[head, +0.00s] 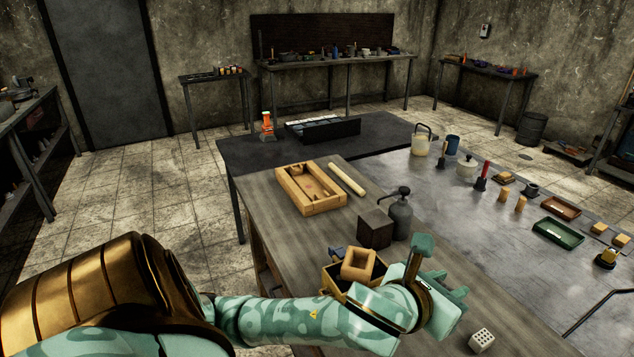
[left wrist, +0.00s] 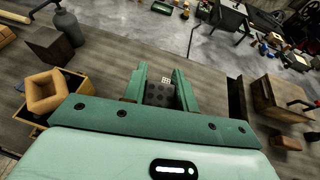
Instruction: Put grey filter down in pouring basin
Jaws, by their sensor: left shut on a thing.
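The grey filter (left wrist: 160,93) is a dark block with round holes. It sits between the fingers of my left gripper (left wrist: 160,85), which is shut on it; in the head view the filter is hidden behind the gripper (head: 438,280). A tan square open-topped block (head: 358,264), which looks like the pouring basin, sits at a yellowish wooden box (head: 338,282). It also shows in the left wrist view (left wrist: 60,99), to the left of the gripper and apart from the filter. My right gripper is not in view.
A white dotted cube (head: 482,341) lies on the table to the right of my left gripper. A dark block (head: 375,229) and a grey bottle (head: 400,215) stand behind the tan block. A wooden frame (head: 291,197) lies farther back, beside a pale rod (head: 347,179).

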